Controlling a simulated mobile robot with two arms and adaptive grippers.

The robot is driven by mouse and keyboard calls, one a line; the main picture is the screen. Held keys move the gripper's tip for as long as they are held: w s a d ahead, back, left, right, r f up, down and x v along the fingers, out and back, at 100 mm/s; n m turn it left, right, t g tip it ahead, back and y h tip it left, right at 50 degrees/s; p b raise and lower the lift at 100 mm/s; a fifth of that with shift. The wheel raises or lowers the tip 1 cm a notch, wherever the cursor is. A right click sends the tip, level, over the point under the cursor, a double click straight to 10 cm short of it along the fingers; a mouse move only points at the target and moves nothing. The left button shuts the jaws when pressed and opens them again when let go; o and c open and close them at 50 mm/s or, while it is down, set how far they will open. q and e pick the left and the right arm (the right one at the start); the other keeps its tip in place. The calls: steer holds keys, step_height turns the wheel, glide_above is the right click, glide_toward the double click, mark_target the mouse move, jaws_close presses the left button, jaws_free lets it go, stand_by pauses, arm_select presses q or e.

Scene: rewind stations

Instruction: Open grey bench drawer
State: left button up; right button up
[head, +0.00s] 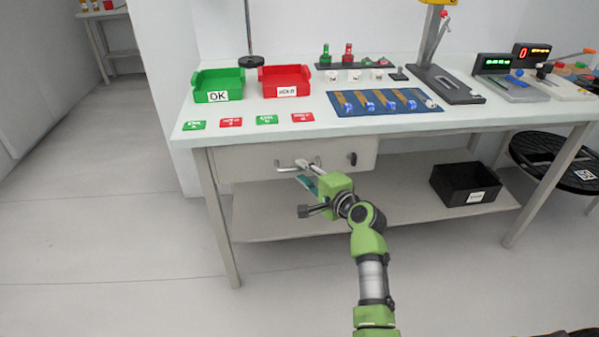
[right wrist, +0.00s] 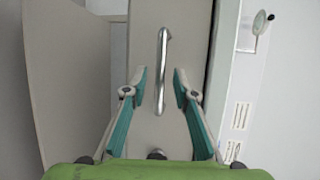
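The grey bench drawer (head: 240,162) sits under the front edge of the white bench and looks shut. Its silver bar handle (right wrist: 162,75) shows in full in the right wrist view, running up the picture. My right gripper (head: 297,178) is in front of the drawer front and hides part of it in the head view. In the right wrist view its two teal-padded fingers (right wrist: 158,92) are open, one on each side of the handle's lower part, with clear gaps. Neither finger visibly touches the handle. My left gripper is not in view.
The white bench top (head: 300,125) holds a green bin (head: 217,82), a red bin (head: 285,78) and a blue mat (head: 350,110). A black box (head: 465,184) stands on the lower shelf (head: 400,205). The floor in front and to the left is clear.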

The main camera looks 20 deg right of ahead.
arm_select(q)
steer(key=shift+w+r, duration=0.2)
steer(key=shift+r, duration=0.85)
arm_select(e)
steer(key=shift+x, duration=1.35)
jaws_close()
steer(key=shift+s+f, duration=0.1)
